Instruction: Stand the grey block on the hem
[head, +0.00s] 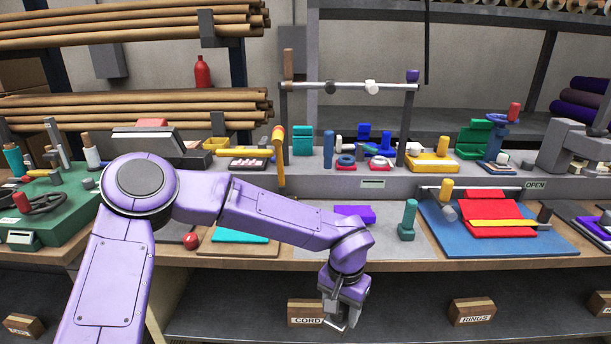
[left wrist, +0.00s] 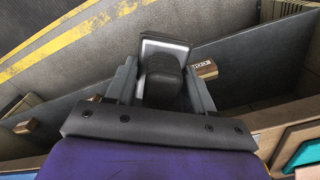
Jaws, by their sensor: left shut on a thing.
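My left gripper (head: 343,300) hangs in front of the workbench's front edge, pointing down. In the left wrist view, the left gripper (left wrist: 163,88) is shut on a block with a dark rounded top and a pale grey edge, which looks like the grey block (left wrist: 164,46). In the head view the block is mostly hidden by the jaws. A red felt piece (head: 485,207) with a yellow strip (head: 490,229) across it lies on a blue mat (head: 540,244), right of the gripper. I cannot tell for sure which fold is the hem. My right gripper is not in view.
A purple felt piece (head: 355,213) and a green upright piece (head: 408,220) are on the bench behind the gripper. A red ball (head: 191,239) is at left. Boxes marked CORD (head: 304,311) and RINGS (head: 472,312) are on the lower shelf. A bar (head: 350,86) spans the back.

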